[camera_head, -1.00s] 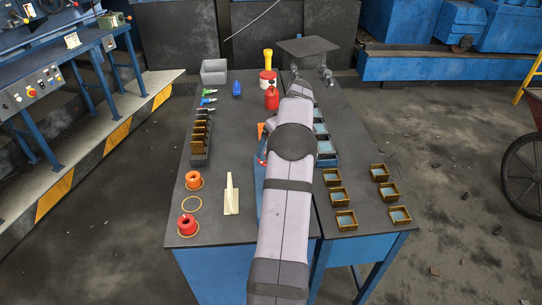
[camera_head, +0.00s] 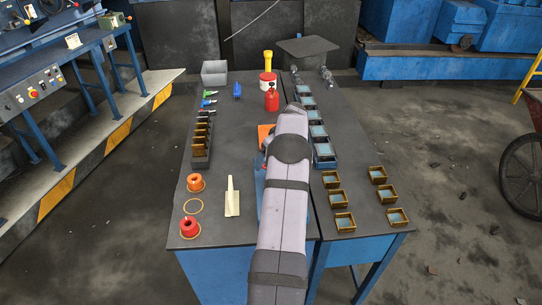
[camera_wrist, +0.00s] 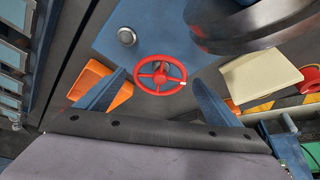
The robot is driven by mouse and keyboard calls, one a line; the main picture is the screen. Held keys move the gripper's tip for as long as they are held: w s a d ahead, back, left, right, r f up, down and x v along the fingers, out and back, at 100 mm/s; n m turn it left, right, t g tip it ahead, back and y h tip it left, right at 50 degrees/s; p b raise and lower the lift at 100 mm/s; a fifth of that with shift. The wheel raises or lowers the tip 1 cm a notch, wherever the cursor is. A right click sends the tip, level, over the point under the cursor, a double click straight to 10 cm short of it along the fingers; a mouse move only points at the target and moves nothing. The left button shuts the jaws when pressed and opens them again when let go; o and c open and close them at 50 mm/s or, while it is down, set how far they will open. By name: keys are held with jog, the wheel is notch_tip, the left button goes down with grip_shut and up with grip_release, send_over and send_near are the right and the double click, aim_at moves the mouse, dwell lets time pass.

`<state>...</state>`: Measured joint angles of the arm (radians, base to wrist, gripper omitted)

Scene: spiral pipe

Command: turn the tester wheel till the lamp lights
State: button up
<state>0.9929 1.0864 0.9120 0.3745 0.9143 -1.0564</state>
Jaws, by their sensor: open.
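In the wrist view the red tester wheel (camera_wrist: 146,76), with its spokes and hub, lies in front of a blue housing (camera_wrist: 105,43). A round grey dome (camera_wrist: 127,37), seemingly the lamp, sits on the housing and shows no glow. My gripper (camera_wrist: 158,79) is open, with one blue-grey finger on each side of the wheel. I cannot tell whether either finger touches the rim. In the head view my arm hides the wheel, the lamp and the gripper; only a blue strip of the tester (camera_head: 259,190) shows beside the arm.
In the head view, a red can (camera_head: 272,101) stands behind my arm. Several brown trays (camera_head: 335,200) lie right; red and orange spools (camera_head: 190,227) lie left.

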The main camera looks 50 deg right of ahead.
jog(key=shift+w+f, duration=0.2)
jog(key=shift+f, duration=0.25)
jog(key=c, duration=1.1)
jog(key=shift+o, duration=0.2)
jog(key=shift+m, duration=0.3)
jog(key=m+h+b, duration=0.1)
jog(key=m, duration=0.1)
jog(key=shift+a+f+m+b, duration=0.1)
jog(key=shift+a+m+b, duration=0.05)
jog(key=shift+m+b, duration=0.2)
jog(key=m+h, duration=0.1)
jog(key=m, duration=0.1)
jog(key=m+g+h+b, duration=0.1)
jog(key=m, duration=0.2)
jog(key=shift+w+a+g, duration=0.1)
jog(key=shift+w+g, duration=0.1)
jog(key=shift+g, duration=0.1)
jog(key=m+b, duration=0.1)
jog(key=m, duration=0.1)
jog(key=m+g+b, duration=0.1)
jog(key=m, duration=0.2)
jog(key=shift+w+g+h, duration=0.1)
jog(key=shift+g+h, duration=0.2)
jog(key=shift+h, duration=0.1)
jog(key=shift+w+m+g+b, duration=0.15)
jog(key=shift+m+g+b, duration=0.45)
jog(key=shift+m, duration=1.35)
